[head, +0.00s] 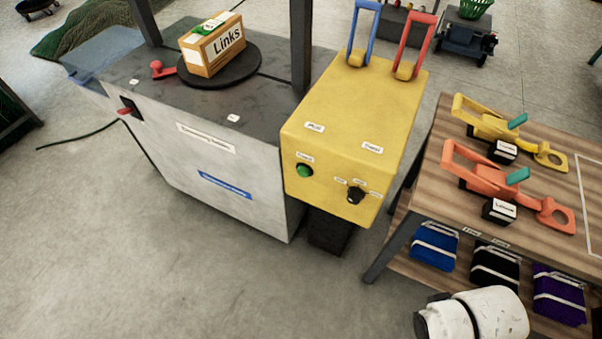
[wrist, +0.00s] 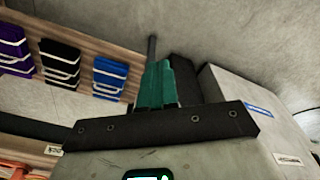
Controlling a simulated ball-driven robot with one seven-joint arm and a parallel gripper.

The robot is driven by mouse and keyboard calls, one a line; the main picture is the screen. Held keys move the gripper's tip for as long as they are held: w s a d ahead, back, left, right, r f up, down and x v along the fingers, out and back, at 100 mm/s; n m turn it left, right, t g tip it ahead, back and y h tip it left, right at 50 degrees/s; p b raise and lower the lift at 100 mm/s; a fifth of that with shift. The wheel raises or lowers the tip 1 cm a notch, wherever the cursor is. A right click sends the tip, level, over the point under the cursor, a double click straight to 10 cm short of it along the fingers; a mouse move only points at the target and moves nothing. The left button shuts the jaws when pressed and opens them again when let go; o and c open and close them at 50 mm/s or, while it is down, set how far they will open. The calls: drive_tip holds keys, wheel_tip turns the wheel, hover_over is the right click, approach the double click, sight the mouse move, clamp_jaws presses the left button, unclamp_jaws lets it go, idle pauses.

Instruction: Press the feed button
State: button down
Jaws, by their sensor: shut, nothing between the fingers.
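A round green button (head: 304,170) sits on the front face of the yellow box (head: 350,130), under a small white label too small to read. A black rotary knob (head: 356,195) is to its right on the same face, with small labels around it. My gripper (wrist: 157,68) shows in the wrist view with its teal fingers together and empty. The gripper itself does not show in the head view; only a white part of my arm is at the lower right there. The green button is not visible in the wrist view.
A grey machine (head: 220,180) adjoins the yellow box and carries a "Links" carton (head: 213,45) on a black disc. Blue and red handles rise from the box. A wooden table (head: 560,170) with yellow and orange tools stands right. Floor in front is clear.

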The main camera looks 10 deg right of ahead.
sight(303, 172)
idle(0.8)
drive_tip(key=w+a+m+t+y+p, duration=0.3)
drive_tip(key=w+a+m+t+p, duration=0.3)
drive_tip(key=w+a+m+t, duration=1)
drive_tip(key=shift+w+a+f+m, duration=0.2)
drive_tip(key=shift+w+a+m, duration=4.25)
drive_tip(key=shift+w, duration=2)
drive_tip(key=shift+a+n, duration=0.4)
drive_tip(key=shift+n, duration=0.15)
drive_tip(key=w+d+b, duration=0.2)
drive_tip(key=w+d, duration=0.3)
drive_tip(key=w, duration=0.2)
